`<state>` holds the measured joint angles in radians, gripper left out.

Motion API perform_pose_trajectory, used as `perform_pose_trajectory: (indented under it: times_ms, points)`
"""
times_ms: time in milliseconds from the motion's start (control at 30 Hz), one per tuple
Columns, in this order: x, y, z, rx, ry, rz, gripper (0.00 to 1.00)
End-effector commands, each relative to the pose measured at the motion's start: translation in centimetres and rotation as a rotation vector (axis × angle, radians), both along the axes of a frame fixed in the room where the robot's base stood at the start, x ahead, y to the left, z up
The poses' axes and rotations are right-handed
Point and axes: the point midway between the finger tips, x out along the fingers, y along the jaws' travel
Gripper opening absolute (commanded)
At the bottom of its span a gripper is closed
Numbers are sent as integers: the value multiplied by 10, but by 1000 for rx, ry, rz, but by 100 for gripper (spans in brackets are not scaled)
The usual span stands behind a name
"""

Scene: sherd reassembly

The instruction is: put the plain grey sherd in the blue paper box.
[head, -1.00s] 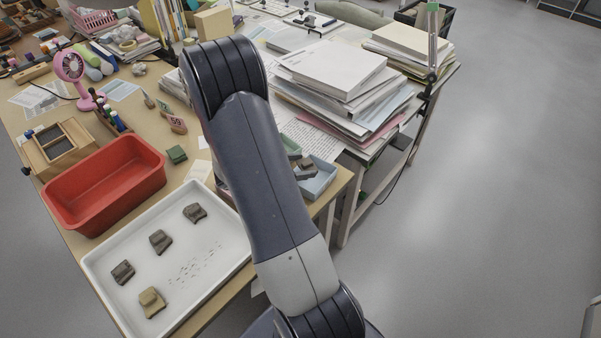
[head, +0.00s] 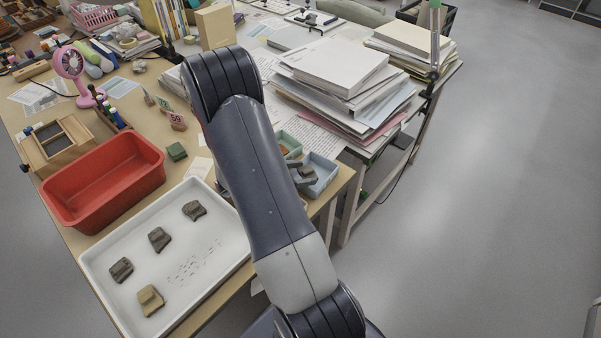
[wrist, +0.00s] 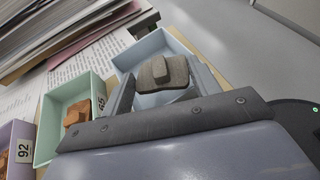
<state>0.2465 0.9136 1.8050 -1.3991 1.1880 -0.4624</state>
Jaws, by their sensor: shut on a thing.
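The grey-brown sherd (wrist: 162,73) is between the two fingers of my gripper (wrist: 163,82) in the wrist view. My gripper is shut on it. The pale blue paper box (wrist: 150,46) lies beneath and around the sherd in that view. I cannot tell whether the sherd touches the box floor. In the head view the blue box (head: 327,184) stands at the desk's right edge, with the dark fingertips and sherd (head: 306,173) over it. My arm hides part of that area.
A green box (wrist: 85,87) with an orange sherd stands beside the blue one, then a purple box (wrist: 20,130). A white tray (head: 215,262) holds several sherds. A red tub (head: 105,190) is behind it. Paper stacks (head: 335,75) rise behind the boxes.

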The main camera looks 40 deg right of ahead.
Motion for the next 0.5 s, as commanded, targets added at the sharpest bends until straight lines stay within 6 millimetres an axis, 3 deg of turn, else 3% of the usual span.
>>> perform_pose_trajectory:
  times_ms: [33,67,100,300,500]
  points:
    - [0,0,1,0,0,0,36]
    - [0,0,1,0,0,0,61]
    - [0,0,1,0,0,0,64]
    - [0,0,1,0,0,0,80]
    - [0,0,1,0,0,0,80]
